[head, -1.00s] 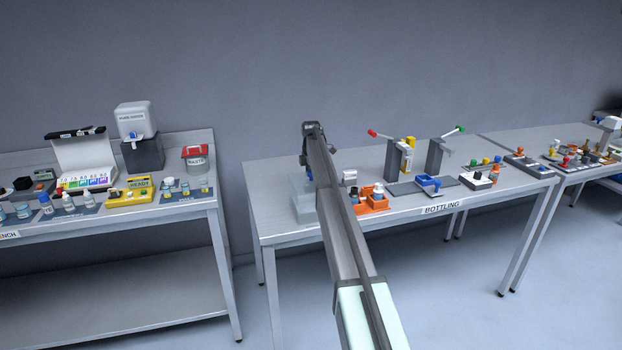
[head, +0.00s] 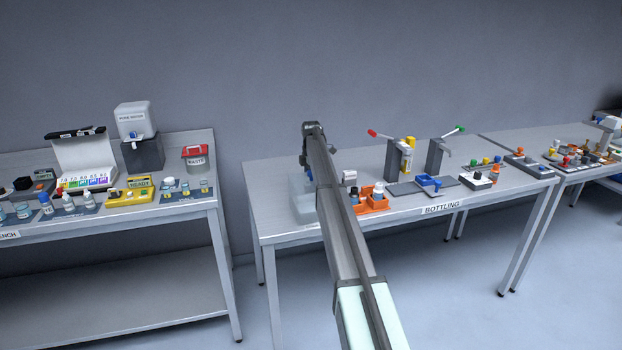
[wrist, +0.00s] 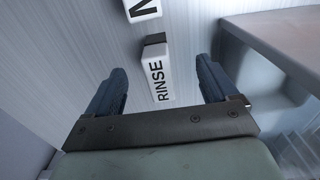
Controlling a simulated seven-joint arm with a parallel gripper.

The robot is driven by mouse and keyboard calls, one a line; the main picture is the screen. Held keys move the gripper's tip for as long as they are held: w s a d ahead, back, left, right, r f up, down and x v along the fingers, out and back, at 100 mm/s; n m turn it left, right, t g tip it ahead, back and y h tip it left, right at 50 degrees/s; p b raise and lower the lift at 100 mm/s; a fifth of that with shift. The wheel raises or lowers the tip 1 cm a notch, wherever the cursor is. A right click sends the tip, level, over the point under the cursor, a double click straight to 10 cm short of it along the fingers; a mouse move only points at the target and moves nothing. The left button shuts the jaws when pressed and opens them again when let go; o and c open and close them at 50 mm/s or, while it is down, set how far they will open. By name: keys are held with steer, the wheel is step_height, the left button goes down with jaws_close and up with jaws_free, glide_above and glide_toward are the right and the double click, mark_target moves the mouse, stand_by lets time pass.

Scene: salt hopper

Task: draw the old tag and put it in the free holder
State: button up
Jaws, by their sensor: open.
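In the wrist view, a white tag marked RINSE (wrist: 158,80) with a dark grey end lies between the two blue fingers of my gripper (wrist: 161,72). The fingers are open, with a gap on each side of the tag. Above it, a second white tag (wrist: 142,9) is cut off by the frame's top edge; only a letter like N shows. In the head view my arm covers most of the gripper; a bit of blue finger (head: 304,161) shows left of the arm, over the bottling table (head: 270,222). I cannot make out a free holder.
A pale translucent block (head: 303,205) stands at the table's left end, partly behind my arm. An orange tray (head: 374,205) with bottles sits just right of the arm. Further right are dispensers with red and green levers (head: 464,129). In the wrist view a grey box-like edge (wrist: 265,50) is at right.

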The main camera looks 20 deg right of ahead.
steer(key=shift+r, duration=0.15)
steer(key=shift+r, duration=2.9)
step_height(320, 180, up, 14)
steer(key=shift+f, duration=0.1)
